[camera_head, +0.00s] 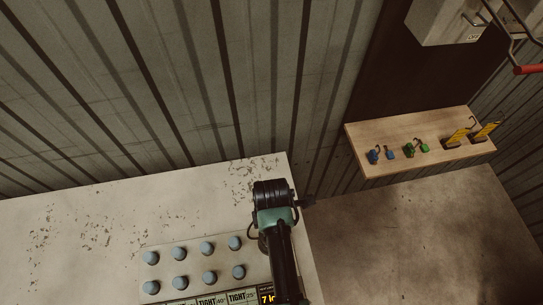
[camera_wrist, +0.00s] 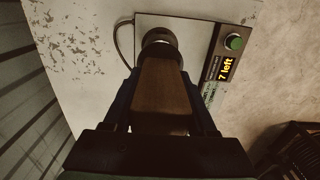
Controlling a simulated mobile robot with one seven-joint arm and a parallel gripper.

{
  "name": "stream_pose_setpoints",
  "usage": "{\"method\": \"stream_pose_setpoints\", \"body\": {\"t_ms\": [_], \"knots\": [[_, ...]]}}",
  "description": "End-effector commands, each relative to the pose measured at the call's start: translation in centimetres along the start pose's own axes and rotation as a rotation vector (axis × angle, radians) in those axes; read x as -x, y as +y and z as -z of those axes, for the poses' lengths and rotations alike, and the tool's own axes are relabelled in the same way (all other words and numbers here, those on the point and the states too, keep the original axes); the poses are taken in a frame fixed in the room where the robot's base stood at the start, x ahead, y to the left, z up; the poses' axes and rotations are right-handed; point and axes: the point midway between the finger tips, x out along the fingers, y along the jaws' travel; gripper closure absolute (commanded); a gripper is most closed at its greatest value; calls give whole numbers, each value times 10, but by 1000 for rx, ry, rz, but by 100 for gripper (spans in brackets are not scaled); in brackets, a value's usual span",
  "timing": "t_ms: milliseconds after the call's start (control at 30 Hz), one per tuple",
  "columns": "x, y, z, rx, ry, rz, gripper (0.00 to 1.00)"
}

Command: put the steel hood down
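In the wrist view, a brown block-like handle (camera_wrist: 160,95) lies between the dark fingers of my gripper (camera_wrist: 162,105), which press along both its sides. A round, dark metallic piece at the handle's far end appears to be the steel hood (camera_wrist: 158,38). It is over a grey plate on the pale bench; whether it touches the plate I cannot tell. In the head view my wrist covers the gripper and hood, above the bench's right end.
A control panel with a green button (camera_wrist: 234,42) and a lit "7 left" display (camera_wrist: 225,68) stands right of the hood. The pale bench (camera_head: 80,225) carries several blue-grey caps (camera_head: 207,248) in rows. A wooden shelf (camera_head: 375,138) at right holds small coloured parts.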

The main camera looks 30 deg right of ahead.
Motion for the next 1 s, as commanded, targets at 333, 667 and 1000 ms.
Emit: {"method": "stream_pose_setpoints", "body": {"t_ms": [333, 667, 1000], "knots": [[0, 0, 0, 0, 0, 0, 13], [19, 1, 0, 0, 0, -4, 13], [89, 2, 0, 1, 0, -7, 13]]}}
